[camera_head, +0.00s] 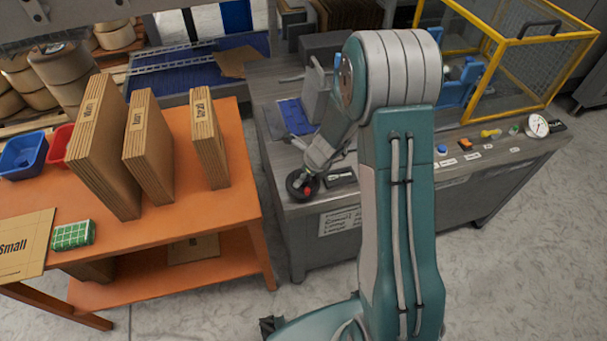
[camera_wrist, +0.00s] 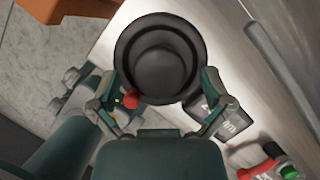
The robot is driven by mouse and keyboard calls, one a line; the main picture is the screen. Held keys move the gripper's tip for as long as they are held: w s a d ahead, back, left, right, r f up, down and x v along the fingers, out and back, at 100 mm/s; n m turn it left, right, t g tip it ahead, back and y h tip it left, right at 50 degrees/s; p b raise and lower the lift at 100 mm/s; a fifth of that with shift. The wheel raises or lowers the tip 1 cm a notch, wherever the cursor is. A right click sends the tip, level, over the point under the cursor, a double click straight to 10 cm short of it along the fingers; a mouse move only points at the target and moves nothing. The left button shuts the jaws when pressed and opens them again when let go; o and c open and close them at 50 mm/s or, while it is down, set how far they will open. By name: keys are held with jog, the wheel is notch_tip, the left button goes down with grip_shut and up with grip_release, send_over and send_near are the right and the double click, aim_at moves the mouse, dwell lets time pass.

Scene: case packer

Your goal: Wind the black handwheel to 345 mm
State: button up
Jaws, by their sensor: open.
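The black handwheel (camera_head: 297,180) is at the front left corner of the grey machine bench. In the wrist view the handwheel (camera_wrist: 160,52) is a dark round disc with a raised hub, and a red knob (camera_wrist: 131,99) shows at its near rim. My gripper (camera_wrist: 161,80) is open, with one finger on either side of the wheel's near part; I cannot tell whether they touch it. A small dark readout (camera_wrist: 231,122) is right of the wheel; its value is not legible. In the head view my gripper (camera_head: 320,160) is just above the wheel, partly behind my arm.
An orange table (camera_head: 150,225) with upright cardboard blanks stands left, across a floor gap from the bench (camera_head: 300,235). A yellow-framed guard cage (camera_head: 520,40) and a round dial (camera_head: 537,125) are at the right. A red and green control (camera_wrist: 270,165) is near the wrist view's lower right.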

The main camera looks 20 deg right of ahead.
jog(key=shift+f, duration=0.15)
jog(key=c, duration=1.1)
jog(key=shift+c, duration=0.2)
